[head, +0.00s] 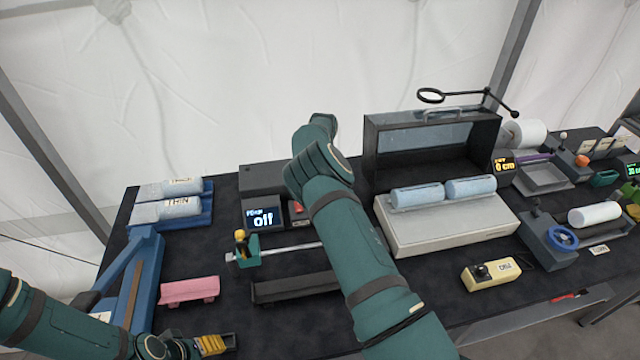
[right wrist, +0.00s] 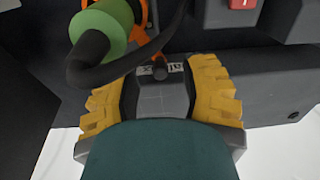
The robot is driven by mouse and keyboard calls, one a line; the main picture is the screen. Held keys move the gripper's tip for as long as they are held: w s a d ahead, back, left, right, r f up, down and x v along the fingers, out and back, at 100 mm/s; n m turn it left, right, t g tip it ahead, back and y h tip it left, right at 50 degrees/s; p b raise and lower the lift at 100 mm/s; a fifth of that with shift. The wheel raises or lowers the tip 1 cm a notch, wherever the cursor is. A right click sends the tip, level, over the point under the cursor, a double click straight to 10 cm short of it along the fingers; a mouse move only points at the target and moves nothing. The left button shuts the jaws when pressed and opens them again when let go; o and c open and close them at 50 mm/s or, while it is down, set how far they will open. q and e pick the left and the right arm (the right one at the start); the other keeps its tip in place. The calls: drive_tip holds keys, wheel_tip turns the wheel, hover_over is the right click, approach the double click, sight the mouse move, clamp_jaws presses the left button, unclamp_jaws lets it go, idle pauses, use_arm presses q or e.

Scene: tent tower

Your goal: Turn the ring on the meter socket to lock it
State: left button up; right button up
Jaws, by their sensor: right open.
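In the right wrist view, an orange ring (right wrist: 152,42) shows in part behind a green round part (right wrist: 108,22) and a curved dark band. A short dark peg (right wrist: 160,71) ends beside a small lettered plate (right wrist: 177,69). My right gripper (right wrist: 158,84) is open, its yellow fingers either side of the peg's end, with no visible contact. In the head view my right forearm hides that gripper and the ring.
A green clamp on a rail (head: 245,250) and a dark trough (head: 296,288) lie left of my right arm. A pink block (head: 190,291) and blue frame (head: 146,265) are at the left.

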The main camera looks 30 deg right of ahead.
drive_tip(key=shift+f, duration=0.9)
clamp_jaws()
